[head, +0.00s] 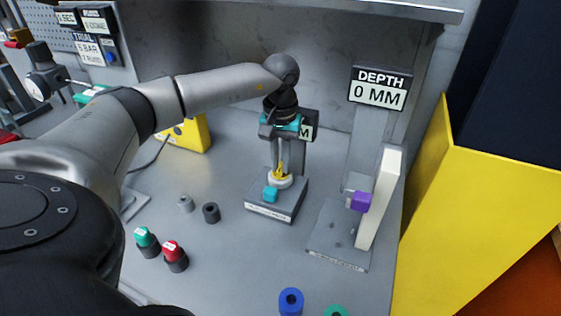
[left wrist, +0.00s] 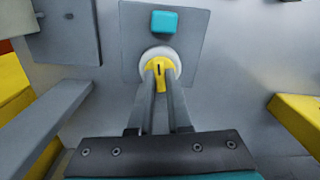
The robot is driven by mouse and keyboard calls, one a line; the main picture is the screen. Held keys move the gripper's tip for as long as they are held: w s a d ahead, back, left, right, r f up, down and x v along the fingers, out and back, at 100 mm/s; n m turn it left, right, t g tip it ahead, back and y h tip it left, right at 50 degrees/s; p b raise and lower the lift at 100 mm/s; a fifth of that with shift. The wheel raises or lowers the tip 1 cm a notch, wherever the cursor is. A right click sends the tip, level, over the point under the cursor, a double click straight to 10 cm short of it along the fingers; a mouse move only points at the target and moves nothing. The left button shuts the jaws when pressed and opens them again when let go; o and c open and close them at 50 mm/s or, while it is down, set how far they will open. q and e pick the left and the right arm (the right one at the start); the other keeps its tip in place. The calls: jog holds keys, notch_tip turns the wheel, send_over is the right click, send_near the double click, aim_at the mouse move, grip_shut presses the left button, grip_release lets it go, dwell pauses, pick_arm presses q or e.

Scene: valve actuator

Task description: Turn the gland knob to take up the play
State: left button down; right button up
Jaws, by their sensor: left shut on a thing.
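The yellow gland knob (head: 281,174) stands on a white round collar (head: 284,183) on a small grey base (head: 276,209). A cyan block (head: 270,194) sits on the same base, just in front of the collar. My left gripper (head: 278,168) points down from above and is shut on the yellow knob. In the left wrist view, my left fingertips (left wrist: 160,70) flank the yellow knob (left wrist: 159,83), which has a dark mark on top; the white collar (left wrist: 147,57) shows around it. My right gripper is not in view.
Behind my left gripper, a display sign (head: 309,126) is partly hidden. To the right stands a fixture with a purple block (head: 359,201), a white upright plate (head: 379,197) and a sign (head: 380,89) reading "DEPTH 0 MM". Green (head: 146,241) and red (head: 174,255) capped knobs stand front left.

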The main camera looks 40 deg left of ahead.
aim_at(281, 166)
pick_arm(q)
jog(key=shift+r+m, duration=0.1)
jog(key=shift+m, duration=0.2)
jog(key=c, duration=0.9)
grip_release()
jog(key=shift+o, duration=0.2)
notch_tip(281, 166, up, 15)
jog(key=p, duration=0.1)
jog(key=shift+p, duration=0.3)
jog(key=shift+r, duration=0.1)
